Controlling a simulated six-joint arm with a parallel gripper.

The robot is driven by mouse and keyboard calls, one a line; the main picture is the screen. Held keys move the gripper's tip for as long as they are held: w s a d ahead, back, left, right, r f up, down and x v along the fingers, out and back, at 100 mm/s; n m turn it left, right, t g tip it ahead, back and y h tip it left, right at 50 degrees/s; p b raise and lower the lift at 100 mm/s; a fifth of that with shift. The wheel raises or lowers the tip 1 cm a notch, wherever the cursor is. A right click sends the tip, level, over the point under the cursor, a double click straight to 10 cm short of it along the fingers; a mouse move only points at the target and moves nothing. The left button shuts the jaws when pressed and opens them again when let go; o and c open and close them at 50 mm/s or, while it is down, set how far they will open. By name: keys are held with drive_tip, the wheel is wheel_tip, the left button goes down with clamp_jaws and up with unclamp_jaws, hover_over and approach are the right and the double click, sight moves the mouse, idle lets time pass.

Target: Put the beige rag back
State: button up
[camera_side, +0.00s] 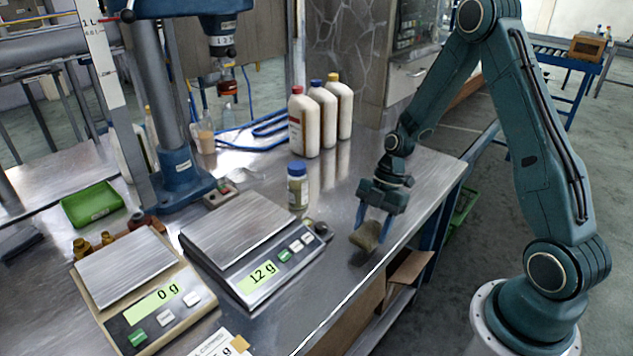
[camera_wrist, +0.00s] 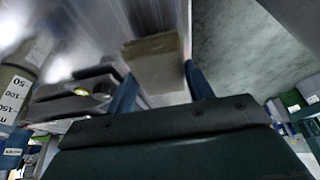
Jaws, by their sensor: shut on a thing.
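The beige rag (camera_side: 366,237) is a small folded bundle near the right edge of the steel table. My gripper (camera_side: 373,226) points down and is shut on the rag, with blue fingers on either side of it. In the wrist view the rag (camera_wrist: 155,62) sits between the two blue fingertips of my gripper (camera_wrist: 158,85). I cannot tell for sure whether the rag's underside touches the tabletop.
A scale reading 12 g (camera_side: 250,240) and a scale reading 0 g (camera_side: 140,285) stand to the left. A blue-capped jar (camera_side: 297,187) stands behind the rag. Several white bottles (camera_side: 322,118) stand at the back. A green tray (camera_side: 92,204) lies far left. The table edge (camera_side: 420,228) is close by.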

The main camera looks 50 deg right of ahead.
sight(373, 228)
drive_tip(key=shift+f, duration=1.6)
drive_tip(key=shift+f, duration=0.1)
drive_tip(key=o, duration=0.9)
drive_tip(key=shift+v, duration=6.1)
